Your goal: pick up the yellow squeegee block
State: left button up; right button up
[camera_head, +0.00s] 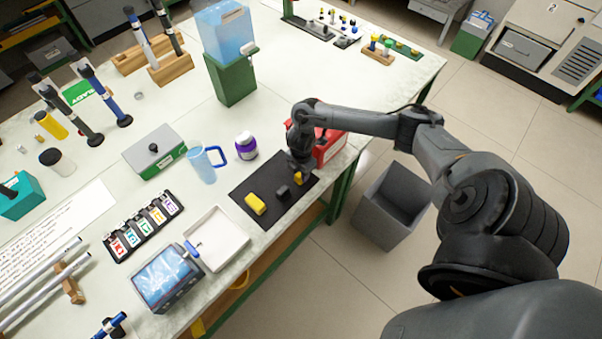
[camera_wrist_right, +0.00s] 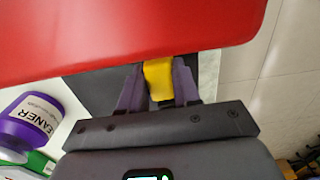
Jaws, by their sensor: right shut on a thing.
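My right gripper (camera_head: 299,174) is over the far right end of a black mat (camera_head: 248,186). It is shut on a small yellow block, taken as the yellow squeegee block (camera_head: 299,179). In the right wrist view the block (camera_wrist_right: 158,78) sits between the two fingers (camera_wrist_right: 158,92). Whether it still touches the mat I cannot tell. My left gripper is not in view.
A red box (camera_head: 329,150) stands close behind the right gripper and fills the top of the wrist view (camera_wrist_right: 110,35). A purple cleaner jar (camera_head: 246,146) and a blue jug (camera_head: 203,165) stand left of the mat. A grey bin (camera_head: 391,205) is on the floor.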

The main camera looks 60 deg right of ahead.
jog(key=shift+r, duration=0.75)
notch_tip(320, 180, up, 3)
jog(key=shift+w+f+p, duration=0.1)
jog(key=shift+f+p, duration=0.1)
jog(key=shift+p, duration=0.15)
jog(key=s+d+r, duration=0.2)
jog(key=s+r, duration=0.1)
jog(key=s, duration=0.2)
jog(key=s+d+r+p, duration=0.1)
jog(key=s+d+r, duration=0.1)
jog(key=s, duration=0.4)
jog(key=shift+r+p, duration=0.3)
jog(key=shift+r, duration=0.5)
